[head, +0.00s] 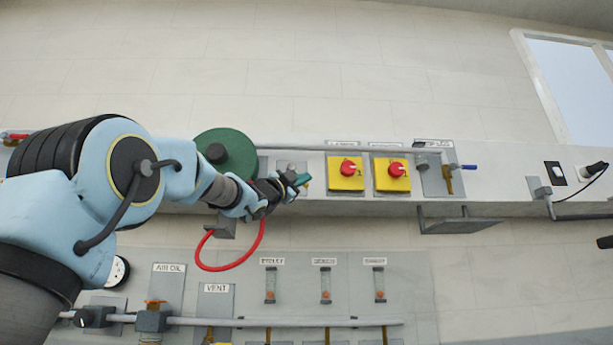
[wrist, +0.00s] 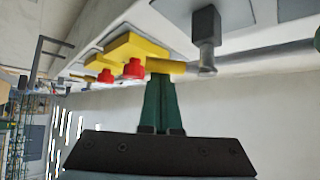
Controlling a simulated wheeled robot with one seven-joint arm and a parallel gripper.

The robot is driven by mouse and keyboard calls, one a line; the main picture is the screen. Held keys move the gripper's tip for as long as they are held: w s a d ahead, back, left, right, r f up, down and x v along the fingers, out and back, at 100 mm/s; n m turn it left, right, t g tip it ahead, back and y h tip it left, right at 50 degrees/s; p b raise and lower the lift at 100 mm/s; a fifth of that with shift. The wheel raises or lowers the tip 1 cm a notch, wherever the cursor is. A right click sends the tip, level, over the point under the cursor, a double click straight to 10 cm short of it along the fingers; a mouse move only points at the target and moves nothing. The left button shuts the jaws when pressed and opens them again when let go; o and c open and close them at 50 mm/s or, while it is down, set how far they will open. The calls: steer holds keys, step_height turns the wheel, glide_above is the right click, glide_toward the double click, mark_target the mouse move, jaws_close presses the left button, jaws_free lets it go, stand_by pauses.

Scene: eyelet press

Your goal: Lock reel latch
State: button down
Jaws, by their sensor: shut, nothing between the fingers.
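My gripper (head: 302,179) is shut and empty, just right of a green reel (head: 228,155) on the wall ledge. In the wrist view its green fingers (wrist: 158,85) lie side by side, with their tips at a yellow lever grip (wrist: 165,66). I cannot tell if they touch it. The grip is on a grey rod leading to a round pivot (wrist: 207,70) below a dark grey block (wrist: 205,22). This looks like the reel latch; in the head view my gripper mostly hides it, in front of a small grey plate (head: 291,167).
Two yellow boxes with red knobs (head: 347,169) (head: 397,168) stand close right of my gripper. Farther right are a plate with a blue-tipped lever (head: 468,167) and a grey bracket shelf (head: 460,222). A red hose loop (head: 225,268) hangs below my wrist. Gauges and pipework are lower down.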

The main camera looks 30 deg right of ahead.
steer(key=shift+w+a+f+b, duration=0.35)
steer(key=shift+w+a, duration=0.05)
steer(key=shift+a, duration=0.3)
steer(key=shift+w+a+f+b, duration=0.3)
steer(key=shift+w+a+b, duration=0.05)
steer(key=shift+a, duration=0.3)
steer(key=shift+w+a, duration=0.2)
steer(key=shift+a, duration=0.1)
steer(key=s+d+b, duration=0.1)
steer(key=s+d, duration=0.2)
steer(key=s+a+b, duration=0.2)
steer(key=a, duration=0.6)
steer(key=shift+s+a+b, duration=0.35)
steer(key=shift+a+b, duration=0.05)
